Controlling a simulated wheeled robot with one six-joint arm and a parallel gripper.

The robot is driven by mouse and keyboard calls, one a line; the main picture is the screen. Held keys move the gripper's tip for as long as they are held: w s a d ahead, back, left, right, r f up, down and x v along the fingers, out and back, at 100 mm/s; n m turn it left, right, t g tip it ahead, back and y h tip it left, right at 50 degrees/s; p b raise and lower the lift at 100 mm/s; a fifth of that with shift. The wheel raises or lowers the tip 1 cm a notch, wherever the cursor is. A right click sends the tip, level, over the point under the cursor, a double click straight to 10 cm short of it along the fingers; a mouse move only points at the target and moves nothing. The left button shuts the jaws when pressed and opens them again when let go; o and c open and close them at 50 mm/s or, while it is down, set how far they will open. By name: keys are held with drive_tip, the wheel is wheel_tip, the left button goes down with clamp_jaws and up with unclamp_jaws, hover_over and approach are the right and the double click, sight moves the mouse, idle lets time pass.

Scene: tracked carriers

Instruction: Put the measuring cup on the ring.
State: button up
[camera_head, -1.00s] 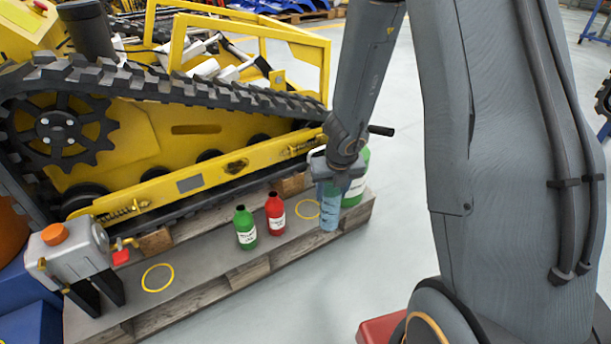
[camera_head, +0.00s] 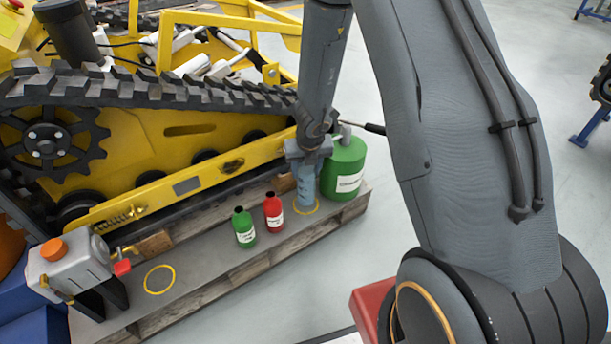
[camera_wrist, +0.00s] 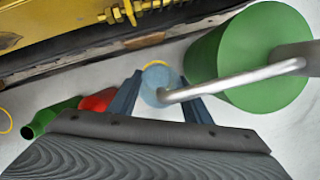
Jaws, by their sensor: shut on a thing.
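The measuring cup (camera_head: 306,192) is a translucent blue cylinder, upright in my gripper (camera_head: 307,160), which is shut on its upper part. It appears over the right yellow ring (camera_head: 306,213) on the grey board; the ring's front arc shows around the cup's base. I cannot tell whether the cup touches the board. In the wrist view, the cup (camera_wrist: 158,90) is between my gripper's blue-grey fingers (camera_wrist: 160,103), with a yellow arc at its far edge. A second yellow ring (camera_head: 159,279) lies empty at the left.
A large green can (camera_head: 343,165) stands close right of the cup; its metal spout (camera_wrist: 235,80) crosses the wrist view. Red (camera_head: 273,212) and green (camera_head: 244,228) bottles stand left of the cup. A grey tank (camera_head: 70,268) stands at the board's left end. The yellow tracked machine (camera_head: 150,150) is behind.

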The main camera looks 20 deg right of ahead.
drive_tip(key=shift+f+b, duration=1.3)
drive_tip(key=shift+b, duration=0.2)
drive_tip(key=shift+f, duration=0.1)
drive_tip(key=o, duration=1.4)
drive_tip(key=shift+c, duration=0.2)
